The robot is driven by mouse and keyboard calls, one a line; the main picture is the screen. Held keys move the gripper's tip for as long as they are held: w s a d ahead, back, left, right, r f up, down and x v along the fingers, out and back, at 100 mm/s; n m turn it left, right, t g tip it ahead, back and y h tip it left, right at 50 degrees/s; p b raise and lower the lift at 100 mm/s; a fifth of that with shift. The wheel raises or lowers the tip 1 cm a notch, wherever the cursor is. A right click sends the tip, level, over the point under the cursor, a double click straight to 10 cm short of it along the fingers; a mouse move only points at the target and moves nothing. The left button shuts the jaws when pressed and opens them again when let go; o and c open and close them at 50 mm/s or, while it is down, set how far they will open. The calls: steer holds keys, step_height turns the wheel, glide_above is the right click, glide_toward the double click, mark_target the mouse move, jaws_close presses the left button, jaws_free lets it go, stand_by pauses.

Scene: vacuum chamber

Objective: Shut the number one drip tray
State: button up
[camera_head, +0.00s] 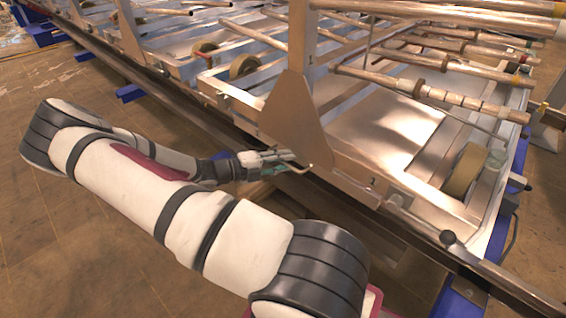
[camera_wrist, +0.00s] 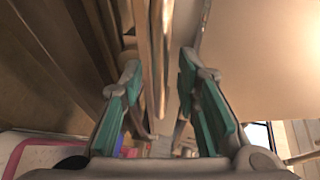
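A large shiny metal tray (camera_head: 375,130) fills the right of the head view. A second metal tray (camera_head: 235,82) lies further back to the left. My gripper (camera_head: 292,160) is at the front side of the frame, beside a triangular metal plate (camera_head: 292,115) and a thin bent rod. In the wrist view my gripper (camera_wrist: 158,62) has its teal-padded fingers apart. A long narrow metal edge (camera_wrist: 160,25) runs between them in that view; contact with the fingers cannot be told.
A long dark rail (camera_head: 190,98) runs along the front of the trays. Metal bars (camera_head: 430,92) cross above the near tray. Open tiled floor (camera_head: 60,235) lies at the left.

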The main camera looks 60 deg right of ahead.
jaws_close()
steer(key=shift+s+d+p, duration=0.25)
steer(key=shift+d+p, duration=0.1)
steer(key=shift+d, duration=0.85)
steer(key=shift+s+d+p, duration=0.25)
steer(key=shift+d+p, duration=0.1)
steer(key=shift+d, duration=0.8)
steer(key=shift+o, duration=0.8)
jaws_free()
steer(key=shift+d, duration=0.15)
